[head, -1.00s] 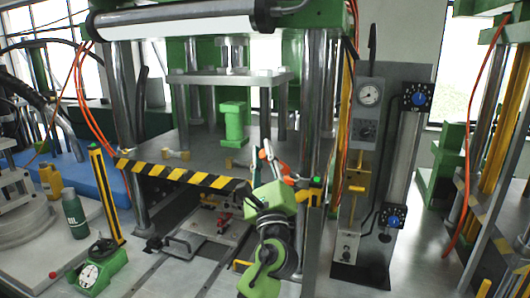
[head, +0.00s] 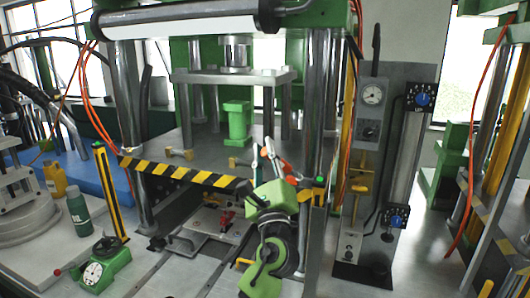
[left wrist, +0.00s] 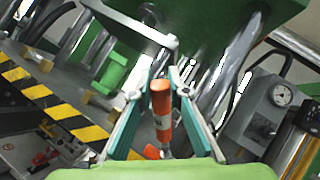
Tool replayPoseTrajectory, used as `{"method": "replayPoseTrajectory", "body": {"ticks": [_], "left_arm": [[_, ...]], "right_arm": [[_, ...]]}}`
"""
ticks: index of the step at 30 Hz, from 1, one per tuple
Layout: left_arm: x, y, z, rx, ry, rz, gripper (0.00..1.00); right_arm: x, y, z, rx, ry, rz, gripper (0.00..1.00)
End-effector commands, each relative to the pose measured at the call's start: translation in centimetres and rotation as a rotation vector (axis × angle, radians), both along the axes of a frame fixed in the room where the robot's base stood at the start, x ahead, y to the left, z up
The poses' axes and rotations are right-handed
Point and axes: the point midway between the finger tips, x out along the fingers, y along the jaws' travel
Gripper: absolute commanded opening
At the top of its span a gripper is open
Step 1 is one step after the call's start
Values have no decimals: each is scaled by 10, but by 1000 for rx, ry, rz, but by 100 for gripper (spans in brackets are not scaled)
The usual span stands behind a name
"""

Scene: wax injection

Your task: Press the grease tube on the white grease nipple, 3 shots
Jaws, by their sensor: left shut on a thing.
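The orange grease tube (left wrist: 160,106) is between the two teal fingers of my left gripper (left wrist: 156,84) in the left wrist view. In the head view the left gripper (head: 269,158) is at the front right of the press, beside its right column, and an orange part of the tube (head: 286,167) shows at the fingers. The gripper is shut on the tube. I cannot make out the white grease nipple in either view. I cannot tell whether the tube touches anything beyond the fingers. My right gripper is not in view.
The press has a black-and-yellow striped front edge (head: 183,173) and a green block (head: 237,122) on its bed. A control panel (head: 377,150) with a gauge stands at right. A green bottle (head: 79,213) and a dial gauge (head: 104,268) are at left.

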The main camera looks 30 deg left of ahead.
Motion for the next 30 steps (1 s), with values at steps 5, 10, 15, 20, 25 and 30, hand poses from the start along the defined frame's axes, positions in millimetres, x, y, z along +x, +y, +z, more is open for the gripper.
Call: {"method": "replayPoseTrajectory", "body": {"ticks": [5,10,15,20,25,30], "left_arm": [[0,0,1,0,-2,-1,0],[0,0,0,0,-2,-1,0],[2,-1,-2,0,-2,-1,0],[4,-1,-3,0,-2,-1,0],[5,-2,-5,0,-1,0,0],[7,-3,-7,0,-2,-1,0]], "right_arm": [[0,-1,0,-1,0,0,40],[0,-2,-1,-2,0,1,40],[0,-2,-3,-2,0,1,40],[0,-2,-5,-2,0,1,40],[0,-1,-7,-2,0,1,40],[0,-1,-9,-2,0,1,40]]}}
